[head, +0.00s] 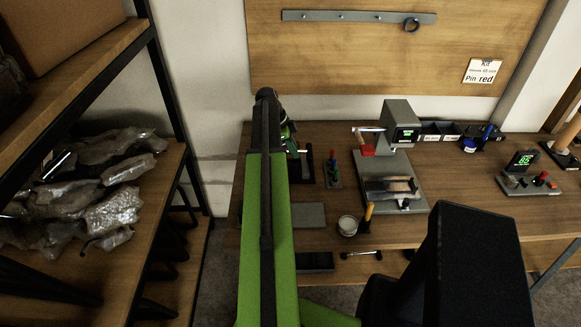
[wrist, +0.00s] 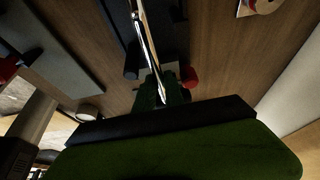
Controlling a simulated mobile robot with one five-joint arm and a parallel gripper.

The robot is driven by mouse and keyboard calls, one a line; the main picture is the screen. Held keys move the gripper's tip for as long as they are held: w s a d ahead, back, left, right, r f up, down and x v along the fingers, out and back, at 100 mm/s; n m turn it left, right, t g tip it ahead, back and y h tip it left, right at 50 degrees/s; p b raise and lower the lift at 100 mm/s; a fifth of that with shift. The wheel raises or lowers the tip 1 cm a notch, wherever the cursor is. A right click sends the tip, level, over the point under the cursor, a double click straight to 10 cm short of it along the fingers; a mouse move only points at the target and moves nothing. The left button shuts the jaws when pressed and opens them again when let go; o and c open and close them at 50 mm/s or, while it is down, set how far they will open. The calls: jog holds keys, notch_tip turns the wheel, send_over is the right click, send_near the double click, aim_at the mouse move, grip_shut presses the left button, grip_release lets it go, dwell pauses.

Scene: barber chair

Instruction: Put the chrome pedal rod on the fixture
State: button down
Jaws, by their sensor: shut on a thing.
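My gripper shows in the wrist view (wrist: 162,92), with its dark green jaws shut on a shiny chrome rod (wrist: 149,38). The rod runs up and away from the jaws. Dark parts, perhaps the fixture (wrist: 131,66), stand close beside the rod; I cannot tell whether the rod touches them. In the head view a black stand (head: 307,168) is partly hidden behind my green arm, at the left of the bench. My arm hides most of the gripper and the held rod there.
A grey machine (head: 400,112) with a cradle stands mid-bench. Another rod (head: 362,254) lies on the lower shelf. A shelf of wrapped parts (head: 110,215) stands left.

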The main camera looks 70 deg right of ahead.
aim_at(289, 155)
jog(key=shift+w+a+f, duration=0.3)
jog(key=shift+w+f, duration=0.05)
jog(key=shift+w, duration=0.15)
notch_tip(289, 155, down, 4)
jog(key=b, duration=0.4)
jog(key=shift+f+b, duration=0.2)
jog(key=shift+b, duration=0.1)
jog(key=c, duration=1.7)
grip_release()
jog(key=shift+r, duration=0.1)
jog(key=p+v, duration=1.1)
jog(key=shift+r, duration=0.4)
jog(key=shift+w+a+r+p, duration=0.1)
jog(key=shift+w+r+p, duration=0.1)
jog(key=shift+r+p, duration=0.15)
jog(key=shift+f, duration=0.1)
